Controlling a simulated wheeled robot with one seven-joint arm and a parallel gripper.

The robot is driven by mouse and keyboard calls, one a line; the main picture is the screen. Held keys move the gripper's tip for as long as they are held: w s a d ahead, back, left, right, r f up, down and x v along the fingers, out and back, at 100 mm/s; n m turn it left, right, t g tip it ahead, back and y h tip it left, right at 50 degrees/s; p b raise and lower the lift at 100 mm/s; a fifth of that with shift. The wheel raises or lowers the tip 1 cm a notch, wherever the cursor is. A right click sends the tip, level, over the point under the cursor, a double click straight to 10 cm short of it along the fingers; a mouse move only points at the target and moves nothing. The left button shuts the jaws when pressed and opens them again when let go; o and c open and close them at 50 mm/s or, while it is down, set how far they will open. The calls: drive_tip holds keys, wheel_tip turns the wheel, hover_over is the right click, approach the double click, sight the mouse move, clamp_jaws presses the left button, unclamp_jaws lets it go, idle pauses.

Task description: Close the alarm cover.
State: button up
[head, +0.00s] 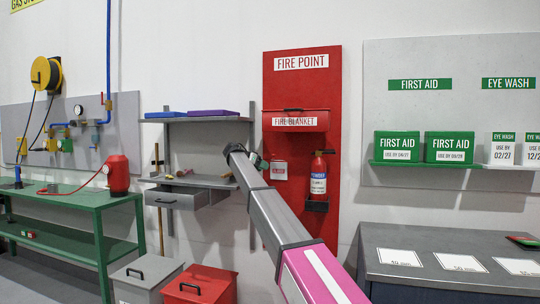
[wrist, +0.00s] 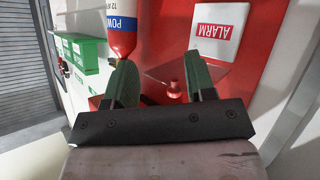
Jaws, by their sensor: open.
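A red button (wrist: 175,88) shows below the label there, between my fingers. A clear, faint panel (wrist: 215,73), which looks like the alarm cover, stands out from the board near the button, apparently raised; its exact angle is hard to tell. My gripper (wrist: 162,75) is open, with green fingers either side of the button area; contact with the cover cannot be told. In the head view my gripper (head: 256,160) is just left of the alarm label (head: 279,170).
A fire extinguisher (head: 318,180) hangs right of the alarm and shows close to my left finger in the wrist view (wrist: 122,30). A fire blanket box (head: 296,121) juts out above.

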drive_tip(key=w+a+r+m+h, duration=0.15)
drive_tip(key=a+r, duration=0.35)
drive_tip(key=r, duration=0.6)
drive_tip(key=shift+t+y, duration=0.25)
drive_tip(key=shift+t, duration=0.05)
drive_tip(key=x, duration=1.1)
drive_tip(key=shift+s+f, duration=0.25)
drive_tip(key=shift+f, duration=0.1)
clamp_jaws()
